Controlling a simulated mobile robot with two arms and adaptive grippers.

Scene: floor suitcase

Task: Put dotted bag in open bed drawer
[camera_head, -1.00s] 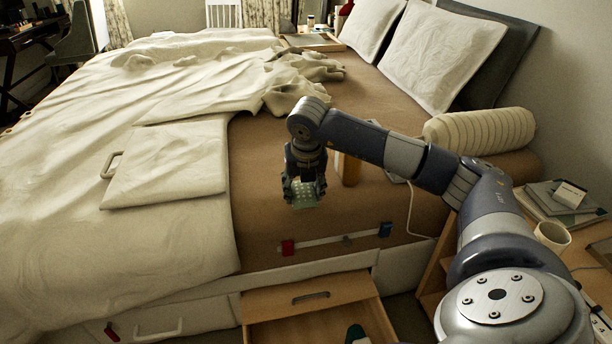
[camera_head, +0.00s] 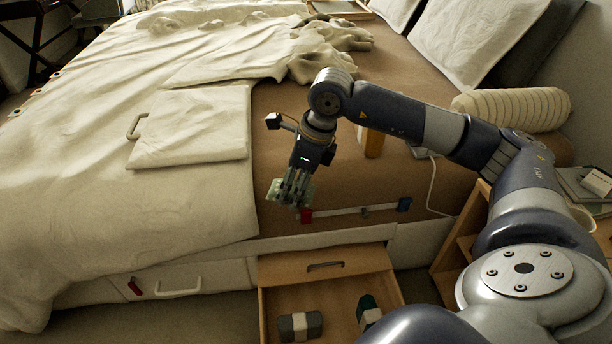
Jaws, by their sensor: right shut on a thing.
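The dotted bag (camera_head: 276,191) is small and pale green. It shows between and beside the fingers of my right gripper (camera_head: 291,200), which is shut on it. The gripper points down and holds the bag in front of the bed's side, near the edge of the mattress. The open bed drawer (camera_head: 285,267) is wooden and pulled out from the bed base, below and a little right of the bag. A grey bundle with a pale band (camera_head: 300,325) and a dark green item (camera_head: 367,312) lie inside it. My left gripper is not in view.
A rail with red and blue ends (camera_head: 355,211) runs along the bed's side above the drawer. A closed drawer with a white handle (camera_head: 178,289) is to the left. A wooden nightstand (camera_head: 462,240) stands at the right. The drawer's middle floor is bare.

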